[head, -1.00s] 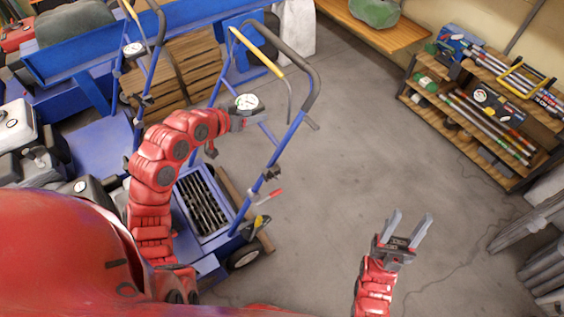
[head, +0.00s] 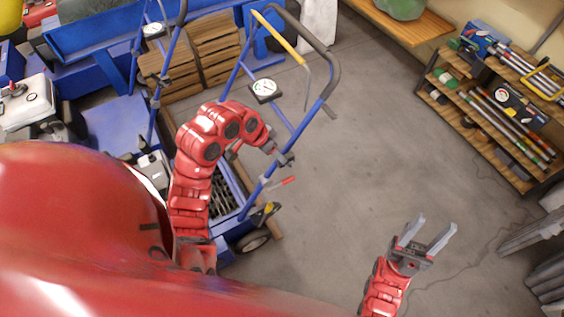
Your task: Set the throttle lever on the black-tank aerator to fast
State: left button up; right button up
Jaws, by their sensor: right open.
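A blue aerator (head: 244,200) with a looped handlebar stands left of centre, partly behind my left arm. A round white dial (head: 265,88) sits on its handlebar, and a red-tipped lever (head: 289,181) sticks out lower on the frame. I cannot tell which control is the throttle lever, or its setting. My right gripper (head: 431,230) is open and empty over bare floor.
Another blue machine with a white tank (head: 26,97) and a second dial (head: 153,30) stand at the left. Wooden slats (head: 208,55) lie behind. A shelf rack (head: 490,120) with tubes stands at the right. The floor (head: 370,130) between is clear.

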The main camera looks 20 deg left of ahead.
pick_arm(q)
jog(key=x, duration=0.6)
jog(key=shift+w, duration=0.1)
grip_shut()
dwell(1.2)
